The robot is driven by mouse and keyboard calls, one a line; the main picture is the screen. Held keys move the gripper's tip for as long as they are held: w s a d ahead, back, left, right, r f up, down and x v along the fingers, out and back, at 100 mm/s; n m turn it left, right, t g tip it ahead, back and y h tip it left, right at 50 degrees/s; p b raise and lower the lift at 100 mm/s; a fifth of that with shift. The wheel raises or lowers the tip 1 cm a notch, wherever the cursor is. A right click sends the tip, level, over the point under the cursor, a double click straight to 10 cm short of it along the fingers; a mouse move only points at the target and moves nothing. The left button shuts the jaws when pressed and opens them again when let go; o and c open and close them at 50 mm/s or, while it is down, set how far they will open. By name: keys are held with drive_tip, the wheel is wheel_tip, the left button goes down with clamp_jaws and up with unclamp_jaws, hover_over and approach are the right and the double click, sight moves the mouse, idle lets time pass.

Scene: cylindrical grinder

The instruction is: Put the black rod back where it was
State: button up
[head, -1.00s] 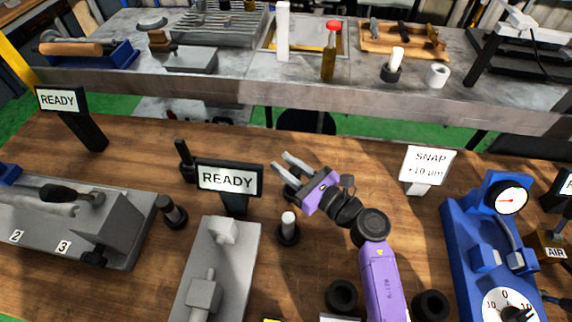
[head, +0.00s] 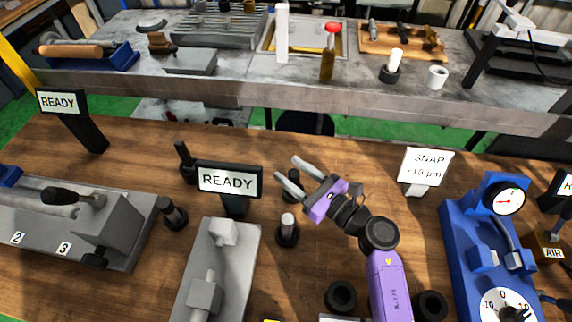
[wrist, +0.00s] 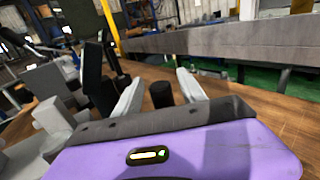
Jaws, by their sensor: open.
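My gripper (head: 286,167) is open over the wooden bench, its fingers pointing to the far left. A dark round piece (head: 290,196) stands on the bench partly hidden behind the near finger; I cannot tell for sure if it is the black rod or a holder. In the wrist view a black cylinder (wrist: 162,94) shows between the two open fingers, with clear space on both sides. Another slim black upright piece (head: 184,160) stands farther left, and a short dark cylinder (head: 173,212) stands beside the grey machine.
A READY sign (head: 229,181) stands left of my gripper, behind a grey fixture (head: 242,252). A black holder with a white pin (head: 287,231) stands just in front. The SNAP sign (head: 426,167) and blue gauge unit (head: 465,235) are on the right. Bench between is clear.

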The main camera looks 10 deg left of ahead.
drive_tip(key=p+v, duration=0.1)
drive_tip(key=v, duration=0.8)
drive_tip(key=shift+s+d, duration=0.2)
drive_tip(key=w+d+r+m+t, duration=0.2)
drive_tip(key=d+r+m+t, duration=0.15)
drive_tip(key=r+m, duration=0.4)
drive_tip(key=s+d+r+m+t+h, duration=0.4)
drive_tip(key=s+d+m+t+h, duration=0.3)
drive_tip(key=m, duration=1)
drive_tip(key=s+d+f+m+g+h, duration=0.1)
drive_tip(key=s+d+m+g+h, duration=0.1)
drive_tip(key=s+m, duration=0.9)
drive_tip(key=s+d+f+m+g+h, duration=0.1)
drive_tip(key=s+m+g+h, duration=0.3)
drive_tip(key=s+m, duration=0.7)
drive_tip(key=s+d+h, duration=0.1)
drive_tip(key=s, duration=0.5)
drive_tip(key=shift+s+d+f, duration=0.2)
drive_tip(key=shift+d+f, duration=0.1)
drive_tip(key=shift+d, duration=0.05)
drive_tip(key=shift+g, duration=0.25)
